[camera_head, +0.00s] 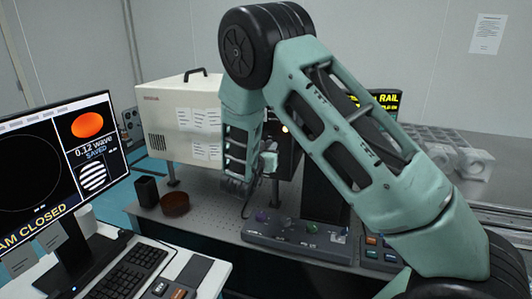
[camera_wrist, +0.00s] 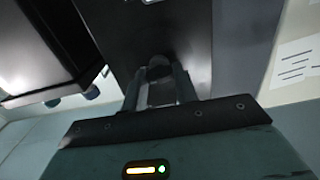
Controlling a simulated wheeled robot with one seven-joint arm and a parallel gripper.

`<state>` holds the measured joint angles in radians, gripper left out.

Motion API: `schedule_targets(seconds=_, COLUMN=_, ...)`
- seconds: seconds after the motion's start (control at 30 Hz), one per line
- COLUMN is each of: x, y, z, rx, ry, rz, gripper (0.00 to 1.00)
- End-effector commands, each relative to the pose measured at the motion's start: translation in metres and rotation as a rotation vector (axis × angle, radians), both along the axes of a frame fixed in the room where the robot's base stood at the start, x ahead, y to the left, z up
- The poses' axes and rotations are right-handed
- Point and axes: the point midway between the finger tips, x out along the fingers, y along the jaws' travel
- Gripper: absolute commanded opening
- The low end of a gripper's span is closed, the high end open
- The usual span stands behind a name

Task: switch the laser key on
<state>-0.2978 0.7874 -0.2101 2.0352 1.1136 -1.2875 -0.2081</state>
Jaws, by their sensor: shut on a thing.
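In the wrist view my gripper (camera_wrist: 160,90) has its two fingers closed on a small dark rounded piece, which looks like the laser key (camera_wrist: 159,69), against a dark panel face (camera_wrist: 180,30). The fingers hide most of it, so its turn angle cannot be told. In the head view my arm folds down in front of a dark unit (camera_head: 285,158) beside the cream housing. The key cannot be made out there, and the fingers are too small and covered to read.
A control box (camera_head: 300,238) with coloured knobs sits at the table's front edge. A brown round dish (camera_head: 175,203) and a black cup (camera_head: 147,190) stand to the left. The monitor (camera_head: 60,165) and keyboard (camera_head: 130,268) are at front left. Grey mounts (camera_head: 470,163) stand at right.

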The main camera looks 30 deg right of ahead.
Motion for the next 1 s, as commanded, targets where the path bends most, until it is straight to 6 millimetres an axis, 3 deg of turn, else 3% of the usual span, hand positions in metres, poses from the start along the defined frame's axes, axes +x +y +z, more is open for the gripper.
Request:
schedule_targets(seconds=0.2, x=0.000, y=0.000, z=0.000, rx=0.002, ry=0.002, rz=0.000, gripper=0.06)
schedule_targets(seconds=0.23, x=0.000, y=0.000, z=0.000, rx=0.002, ry=0.002, rz=0.000, gripper=0.38)
schedule_targets(seconds=0.3, x=0.000, y=0.000, z=0.000, rx=0.002, ry=0.002, rz=0.000, gripper=0.51)
schedule_targets(seconds=0.67, x=-0.003, y=0.005, z=0.000, rx=0.002, ry=0.001, rz=0.001, gripper=0.51)
schedule_targets(seconds=1.0, x=-0.042, y=0.057, z=-0.003, rx=0.003, ry=0.001, rz=0.006, gripper=0.51)
